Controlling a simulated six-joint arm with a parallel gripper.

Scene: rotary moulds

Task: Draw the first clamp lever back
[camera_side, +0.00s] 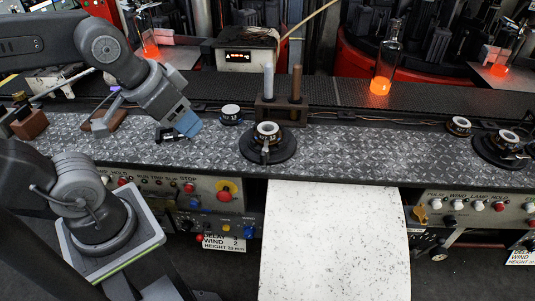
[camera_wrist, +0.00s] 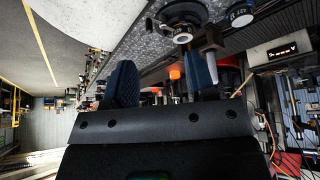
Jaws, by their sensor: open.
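A round dark mould (camera_side: 267,134) with a pale ring on top sits on a black disc (camera_side: 284,150) in the middle of the metal-plate bench. A small dark lever-like part (camera_side: 265,154) shows at the mould's front; I cannot tell its exact position. In the wrist view the mould (camera_wrist: 182,32) is at the top, beyond my fingers. My gripper (camera_side: 177,131) is open and empty, left of the mould and apart from it. In the wrist view its two blue-padded fingers (camera_wrist: 162,80) stand apart with nothing between them.
A small white-topped ring piece (camera_side: 231,113) lies between my gripper and the mould. Behind the mould a brown holder (camera_side: 281,111) carries upright rods. A glowing bottle (camera_side: 381,78) stands at the back right. Another mould disc (camera_side: 500,152) is at the far right.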

